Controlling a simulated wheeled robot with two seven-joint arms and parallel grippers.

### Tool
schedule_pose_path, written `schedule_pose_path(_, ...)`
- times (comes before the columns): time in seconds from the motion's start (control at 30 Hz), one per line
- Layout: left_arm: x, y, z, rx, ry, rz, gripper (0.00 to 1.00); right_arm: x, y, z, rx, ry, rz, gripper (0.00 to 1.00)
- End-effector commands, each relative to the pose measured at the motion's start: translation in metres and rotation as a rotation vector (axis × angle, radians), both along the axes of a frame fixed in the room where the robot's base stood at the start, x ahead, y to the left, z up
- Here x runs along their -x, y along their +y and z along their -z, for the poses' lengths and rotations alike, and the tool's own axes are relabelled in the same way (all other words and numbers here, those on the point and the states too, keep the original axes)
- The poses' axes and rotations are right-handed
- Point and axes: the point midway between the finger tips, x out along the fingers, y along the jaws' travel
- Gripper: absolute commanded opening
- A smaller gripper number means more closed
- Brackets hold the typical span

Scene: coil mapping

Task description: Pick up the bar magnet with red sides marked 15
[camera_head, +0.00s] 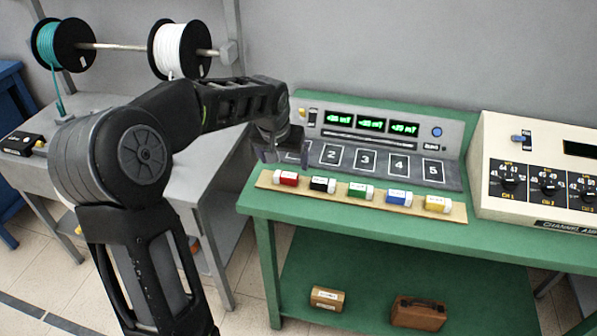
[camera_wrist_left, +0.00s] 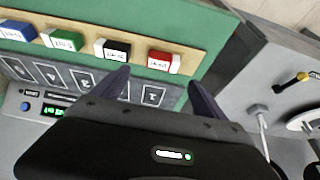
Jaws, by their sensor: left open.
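The red-sided bar magnet (camera_head: 286,178) lies at the left end of the tan strip; its white label is too small to read. In the left wrist view the red magnet (camera_wrist_left: 163,62) shows just beyond the gap between my fingertips. My left gripper (camera_head: 284,156) is open and empty. It hangs above the panel's left end, just behind the red magnet and apart from it. In the left wrist view, the fingers of my left gripper (camera_wrist_left: 161,83) are spread wide. My right gripper is in neither view.
Black (camera_head: 322,185), green (camera_head: 360,191), blue (camera_head: 397,197) and yellow (camera_head: 438,204) magnets lie along the tan strip (camera_head: 263,182) on the green table (camera_head: 500,250). The numbered panel (camera_head: 435,176) stands behind them, a cream instrument (camera_head: 535,133) to the right.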

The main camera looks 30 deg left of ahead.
Motion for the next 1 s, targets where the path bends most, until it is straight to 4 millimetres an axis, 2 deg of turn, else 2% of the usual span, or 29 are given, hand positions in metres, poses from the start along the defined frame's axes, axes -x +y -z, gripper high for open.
schedule_pose_path(0.27, 0.000, 0.000, 0.002, 0.000, 0.001, 0.000, 0.84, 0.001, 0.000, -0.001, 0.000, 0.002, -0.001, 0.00)
schedule_pose_path(0.5, -0.008, 0.003, 0.022, 0.001, 0.003, 0.000, 0.84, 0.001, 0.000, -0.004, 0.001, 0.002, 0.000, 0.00)
schedule_pose_path(0.87, -0.009, 0.003, 0.026, 0.000, 0.001, 0.000, 0.84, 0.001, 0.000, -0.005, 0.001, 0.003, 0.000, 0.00)
schedule_pose_path(1.0, -0.012, 0.005, 0.038, 0.003, 0.004, -0.001, 0.84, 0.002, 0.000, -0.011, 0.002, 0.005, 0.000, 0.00)
